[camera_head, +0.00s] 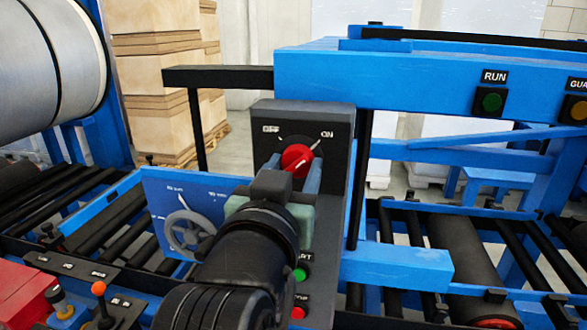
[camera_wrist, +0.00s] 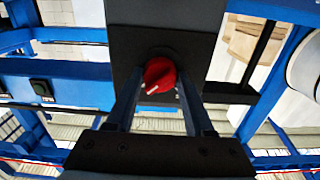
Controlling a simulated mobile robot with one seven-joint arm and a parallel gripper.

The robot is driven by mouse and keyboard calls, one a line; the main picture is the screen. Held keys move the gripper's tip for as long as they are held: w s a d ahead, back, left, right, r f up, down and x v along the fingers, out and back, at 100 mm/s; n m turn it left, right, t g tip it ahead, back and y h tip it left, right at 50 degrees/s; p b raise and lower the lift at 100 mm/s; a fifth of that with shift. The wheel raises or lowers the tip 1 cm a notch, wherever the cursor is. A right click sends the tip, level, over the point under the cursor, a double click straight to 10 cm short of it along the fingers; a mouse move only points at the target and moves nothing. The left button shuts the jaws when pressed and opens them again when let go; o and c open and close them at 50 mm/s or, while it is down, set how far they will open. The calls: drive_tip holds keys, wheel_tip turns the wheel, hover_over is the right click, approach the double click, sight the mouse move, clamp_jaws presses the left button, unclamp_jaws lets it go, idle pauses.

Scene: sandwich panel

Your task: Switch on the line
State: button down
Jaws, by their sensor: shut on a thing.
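A red rotary switch (camera_head: 296,160) sits on a dark control box (camera_head: 333,130) between an OFF label on its left and an ON label on its right. In the head view its white pointer line slants up to the right, toward ON. The red switch also shows in the wrist view (camera_wrist: 159,75). My gripper (camera_head: 292,176) reaches the switch from the front, with one finger on each side of the knob. In the wrist view my gripper (camera_wrist: 160,92) is shut on the red switch. The arm hides part of the box below it.
Below the switch are a green button (camera_head: 300,274) and a red button (camera_head: 299,312). A RUN lamp (camera_head: 490,101) is on the blue beam (camera_head: 400,80) at right. A handwheel (camera_head: 190,234) and an orange-topped lever (camera_head: 98,289) stand left of my arm. Roller conveyors lie on both sides.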

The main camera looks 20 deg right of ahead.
drive_tip(key=shift+c, duration=1.4)
unclamp_jaws()
drive_tip(key=b+v, duration=1.1)
drive_tip(key=v, duration=0.2)
